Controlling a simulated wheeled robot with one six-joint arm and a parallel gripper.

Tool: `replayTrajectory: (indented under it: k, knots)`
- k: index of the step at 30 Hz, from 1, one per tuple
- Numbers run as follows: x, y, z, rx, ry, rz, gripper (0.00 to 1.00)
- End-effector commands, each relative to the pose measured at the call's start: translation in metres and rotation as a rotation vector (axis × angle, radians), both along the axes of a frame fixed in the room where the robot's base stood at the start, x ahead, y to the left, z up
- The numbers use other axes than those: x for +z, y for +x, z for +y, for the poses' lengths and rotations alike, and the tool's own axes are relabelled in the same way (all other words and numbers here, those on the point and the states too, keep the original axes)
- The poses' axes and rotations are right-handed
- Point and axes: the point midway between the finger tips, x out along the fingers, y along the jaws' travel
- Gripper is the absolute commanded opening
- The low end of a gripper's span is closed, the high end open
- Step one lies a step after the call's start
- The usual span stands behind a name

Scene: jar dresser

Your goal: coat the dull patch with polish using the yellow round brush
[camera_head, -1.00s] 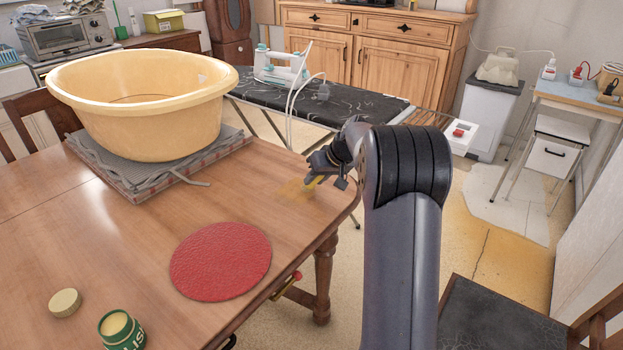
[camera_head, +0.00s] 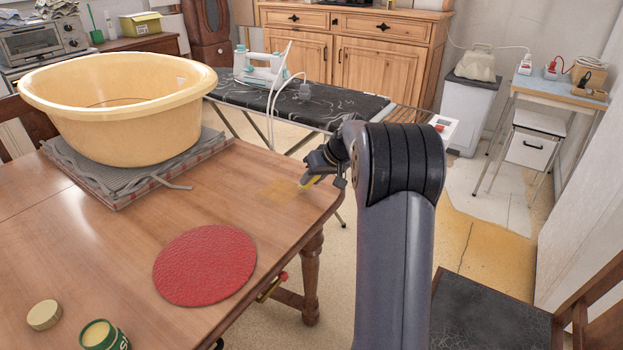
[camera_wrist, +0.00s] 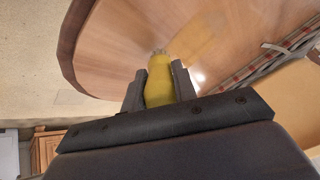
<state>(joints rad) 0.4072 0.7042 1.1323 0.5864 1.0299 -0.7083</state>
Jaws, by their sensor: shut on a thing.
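My gripper (camera_head: 318,178) is near the right edge of the wooden table (camera_head: 110,262), low over its top. In the wrist view, my gripper (camera_wrist: 160,90) is shut on the yellow round brush (camera_wrist: 159,82), with pale bristles at its far end pointing to the table. In the head view only a little of the yellow brush (camera_head: 309,184) shows. A yellowish patch (camera_head: 282,192) lies on the tabletop just left of the brush; it also shows in the wrist view (camera_wrist: 196,42). I cannot tell whether the bristles touch the table. An open green tin (camera_head: 104,336) stands front left.
A red round mat (camera_head: 206,265) lies near the table's front edge. A round lid (camera_head: 44,315) lies beside the tin. A large yellow basin (camera_head: 125,110) sits on folded cloth at the back left. An ironing board (camera_head: 345,108) with an iron stands behind the table.

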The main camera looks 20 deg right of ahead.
Motion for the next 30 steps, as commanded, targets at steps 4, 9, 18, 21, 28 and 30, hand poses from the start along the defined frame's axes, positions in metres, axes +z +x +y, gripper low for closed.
replayTrajectory:
  k: [4, 9, 18, 21, 28, 30]
  knots:
    - [0.0, 0.009, 0.007, 0.003, 0.001, 0.001, 0.04]
    - [0.0, 0.022, 0.016, 0.003, 0.001, 0.001, 0.04]
    - [-0.001, 0.032, 0.022, 0.0, 0.0, 0.001, 0.04]
    - [0.0, 0.038, 0.026, 0.002, 0.0, 0.0, 0.04]
    - [-0.001, 0.054, 0.037, 0.002, 0.0, 0.002, 0.04]
    - [-0.003, 0.057, 0.039, 0.002, 0.0, 0.002, 0.04]
